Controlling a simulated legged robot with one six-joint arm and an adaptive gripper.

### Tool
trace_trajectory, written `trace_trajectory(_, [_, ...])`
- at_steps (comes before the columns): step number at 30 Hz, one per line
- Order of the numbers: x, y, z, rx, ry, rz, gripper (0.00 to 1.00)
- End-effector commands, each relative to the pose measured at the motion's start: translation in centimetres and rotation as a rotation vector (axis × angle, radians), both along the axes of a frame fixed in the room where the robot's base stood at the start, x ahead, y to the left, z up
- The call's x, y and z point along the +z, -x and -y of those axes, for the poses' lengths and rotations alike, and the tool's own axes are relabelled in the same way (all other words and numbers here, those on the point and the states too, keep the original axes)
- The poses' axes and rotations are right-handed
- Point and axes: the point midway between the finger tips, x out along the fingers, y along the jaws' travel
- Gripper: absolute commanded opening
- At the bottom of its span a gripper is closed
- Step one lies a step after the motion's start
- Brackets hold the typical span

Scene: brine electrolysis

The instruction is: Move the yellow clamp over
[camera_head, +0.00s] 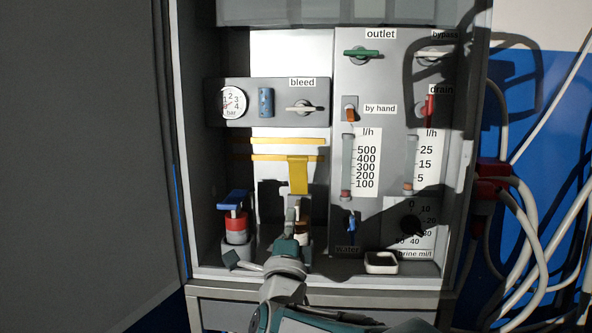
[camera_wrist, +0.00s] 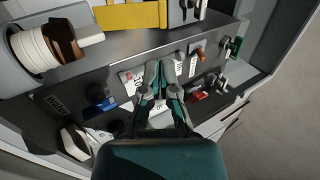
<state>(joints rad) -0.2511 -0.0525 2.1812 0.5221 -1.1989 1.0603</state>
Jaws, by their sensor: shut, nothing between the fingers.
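The yellow clamp (camera_head: 298,175) is upright in the cabinet, its wide top just under a yellow horizontal bar. In the wrist view a flat yellow piece (camera_wrist: 130,15), which looks like the clamp, crosses the top edge and is partly cut off. My gripper (camera_head: 294,208) is just below the clamp in the head view. In the wrist view its fingertips (camera_wrist: 160,66) are close together and empty, apart from the yellow piece. My gripper and arm partly hide a white and brown part behind them.
A red and white cylinder with a blue handle (camera_head: 235,223) stands left of my gripper. A panel with flow gauges and valves (camera_head: 345,75) is on the right. A small white tray (camera_head: 381,263) sits at the lower right. Hoses (camera_head: 520,240) hang outside the cabinet.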

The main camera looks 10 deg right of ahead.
Motion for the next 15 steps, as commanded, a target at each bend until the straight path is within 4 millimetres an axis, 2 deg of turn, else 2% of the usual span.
trace_trajectory(15, [4.6,-8.0,2.7,-0.002,-0.003,0.000,0.00])
